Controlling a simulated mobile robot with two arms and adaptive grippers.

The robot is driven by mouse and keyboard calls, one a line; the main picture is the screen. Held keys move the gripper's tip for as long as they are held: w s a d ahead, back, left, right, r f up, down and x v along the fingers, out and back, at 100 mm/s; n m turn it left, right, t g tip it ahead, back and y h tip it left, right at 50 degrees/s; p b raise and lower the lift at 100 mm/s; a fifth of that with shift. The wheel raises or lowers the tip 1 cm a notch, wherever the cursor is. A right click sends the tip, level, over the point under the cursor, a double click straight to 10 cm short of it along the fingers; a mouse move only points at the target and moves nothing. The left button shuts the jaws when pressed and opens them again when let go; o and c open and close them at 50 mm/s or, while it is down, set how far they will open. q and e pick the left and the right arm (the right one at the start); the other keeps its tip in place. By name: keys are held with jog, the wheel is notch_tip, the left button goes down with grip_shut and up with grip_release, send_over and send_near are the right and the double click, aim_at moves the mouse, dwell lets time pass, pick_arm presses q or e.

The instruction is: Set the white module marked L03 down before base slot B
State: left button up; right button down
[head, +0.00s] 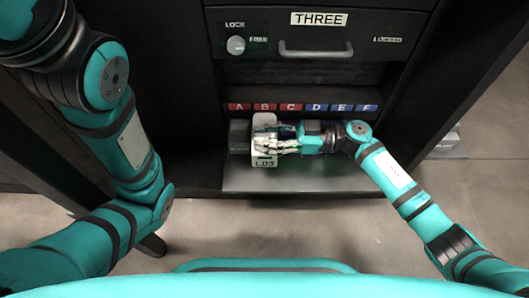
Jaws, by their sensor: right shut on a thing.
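The white module marked L03 (264,163) is in the head view, in the low bay of the dark cabinet, below the row of letter labels. My right gripper (268,143) reaches in from the right and is shut on it, covering its middle. The module is roughly below the red label B (265,107). I cannot tell whether its underside touches the shelf. The slot behind label B is hidden in shadow and behind the module and gripper. My left arm shows at the left, but its gripper is out of view.
A dark block (239,136) stands just left of the module. The grey shelf plate (310,178) is bare in front and to the right. Above is a drawer marked THREE (319,19) with a handle (316,52) and a lock knob (236,45).

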notch_tip(320, 180, down, 4)
jog(key=b, duration=0.3)
jog(key=shift+f, duration=0.6)
jog(key=c, duration=1.1)
grip_release()
jog(key=shift+c, duration=0.2)
jog(key=shift+r, duration=0.35)
jog(key=d+p, duration=0.4)
jog(key=d, duration=0.3)
jog(key=shift+d+r, duration=0.25)
